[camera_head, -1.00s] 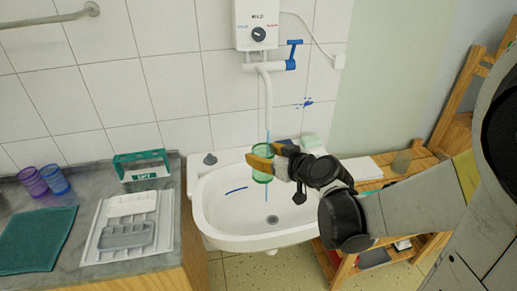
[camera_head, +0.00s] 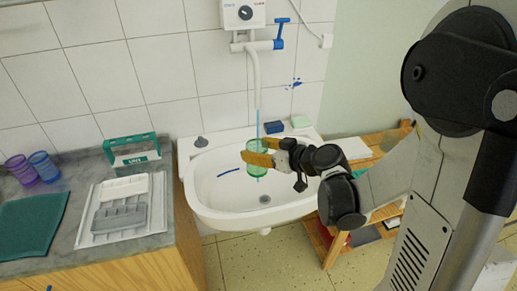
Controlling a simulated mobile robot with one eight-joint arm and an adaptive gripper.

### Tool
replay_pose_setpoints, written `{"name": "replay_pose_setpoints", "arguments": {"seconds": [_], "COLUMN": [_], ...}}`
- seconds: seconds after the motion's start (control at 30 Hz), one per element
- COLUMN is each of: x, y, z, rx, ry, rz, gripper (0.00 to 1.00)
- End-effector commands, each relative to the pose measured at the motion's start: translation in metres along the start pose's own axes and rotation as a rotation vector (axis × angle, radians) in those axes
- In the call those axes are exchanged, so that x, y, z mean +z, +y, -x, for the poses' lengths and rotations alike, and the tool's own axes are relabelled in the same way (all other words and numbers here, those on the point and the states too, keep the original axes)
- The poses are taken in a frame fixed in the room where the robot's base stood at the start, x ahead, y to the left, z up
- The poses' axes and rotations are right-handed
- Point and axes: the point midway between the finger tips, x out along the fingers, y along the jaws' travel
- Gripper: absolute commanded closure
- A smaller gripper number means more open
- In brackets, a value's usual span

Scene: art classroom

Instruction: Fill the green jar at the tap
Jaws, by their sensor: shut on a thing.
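My gripper (camera_head: 261,153) is shut on the green jar (camera_head: 257,171), its yellow fingers on the jar's side. The jar is upright, see-through, and held above the sink basin (camera_head: 202,204). The tap (camera_head: 264,45) has a blue lever (camera_head: 281,33) and a white spout (camera_head: 255,75) pointing down above the jar. A thin blue stream (camera_head: 257,122) runs down from the spout to the jar's mouth. The fill level is not clear.
A counter at left holds purple and blue cups (camera_head: 42,166), a green-framed caddy (camera_head: 132,150), a grey tray (camera_head: 120,217) and a teal cloth (camera_head: 30,238). A blue sponge (camera_head: 273,127) and pale green soap (camera_head: 300,121) lie on the sink's back rim. A wooden shelf (camera_head: 385,142) stands at right.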

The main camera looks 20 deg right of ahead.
Motion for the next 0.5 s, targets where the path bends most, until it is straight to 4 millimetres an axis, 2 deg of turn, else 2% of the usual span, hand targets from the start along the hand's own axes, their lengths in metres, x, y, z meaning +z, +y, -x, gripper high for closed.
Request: {"name": "replay_pose_setpoints", "arguments": {"seconds": [0.5], "x": [-0.017], "y": [0.045], "z": [-0.040], "rx": [0.001], "ry": [0.000], "rz": [0.000], "gripper": [0.75]}}
